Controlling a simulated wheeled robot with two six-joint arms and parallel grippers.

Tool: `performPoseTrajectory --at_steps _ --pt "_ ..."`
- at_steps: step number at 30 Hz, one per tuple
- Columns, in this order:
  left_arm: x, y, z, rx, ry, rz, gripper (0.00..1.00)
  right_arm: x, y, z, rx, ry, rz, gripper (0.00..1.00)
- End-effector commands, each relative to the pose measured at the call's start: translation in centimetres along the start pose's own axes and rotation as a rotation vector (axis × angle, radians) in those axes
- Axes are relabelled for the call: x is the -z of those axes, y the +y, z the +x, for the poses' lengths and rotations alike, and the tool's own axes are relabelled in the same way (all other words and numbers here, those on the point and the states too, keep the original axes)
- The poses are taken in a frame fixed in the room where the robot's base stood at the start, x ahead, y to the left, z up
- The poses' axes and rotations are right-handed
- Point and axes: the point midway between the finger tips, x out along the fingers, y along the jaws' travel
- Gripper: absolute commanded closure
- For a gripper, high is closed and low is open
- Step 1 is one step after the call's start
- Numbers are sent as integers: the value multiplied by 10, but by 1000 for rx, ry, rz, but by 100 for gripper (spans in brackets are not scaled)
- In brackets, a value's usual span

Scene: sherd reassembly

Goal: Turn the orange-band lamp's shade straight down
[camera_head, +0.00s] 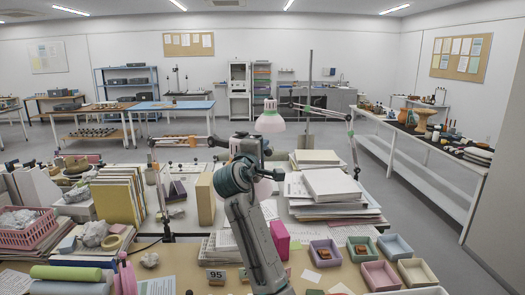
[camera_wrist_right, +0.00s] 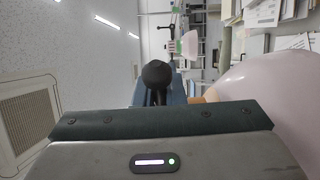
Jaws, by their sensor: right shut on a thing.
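The orange-band lamp's pale pink shade (camera_head: 264,188) shows partly behind my right arm in the head view. Its tilt is hard to judge there. In the right wrist view the shade (camera_wrist_right: 270,100) fills the right side, with a bit of orange (camera_wrist_right: 208,95) at its near end. My right gripper (camera_head: 246,148) is at the lamp's head. It is shut on a black round knob (camera_wrist_right: 156,74), which shows between its fingers in the wrist view. A jointed lamp arm (camera_head: 180,141) runs left from the head. My left gripper is not in view.
A second lamp with a green-topped pale shade (camera_head: 270,119) hangs just behind and above my gripper. Paper stacks (camera_head: 330,187) stand to the right, upright folders (camera_head: 118,195) to the left.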

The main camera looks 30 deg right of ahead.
Motion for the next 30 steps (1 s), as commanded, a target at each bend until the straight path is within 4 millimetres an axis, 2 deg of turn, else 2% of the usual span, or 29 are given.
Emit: performPoseTrajectory --at_steps 6,7,10,21,26,30 --pt "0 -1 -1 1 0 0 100 0 0 0 2 1 -2 100" --pt "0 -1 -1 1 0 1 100 0 0 0 2 1 -2 88" --pt "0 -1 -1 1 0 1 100 0 0 0 2 1 -3 69" --pt "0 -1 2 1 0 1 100 1 -1 -5 1 1 -2 68" --pt "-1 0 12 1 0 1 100 1 -4 -30 2 4 2 68" --pt "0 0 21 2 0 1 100 1 -5 -59 4 4 2 68"
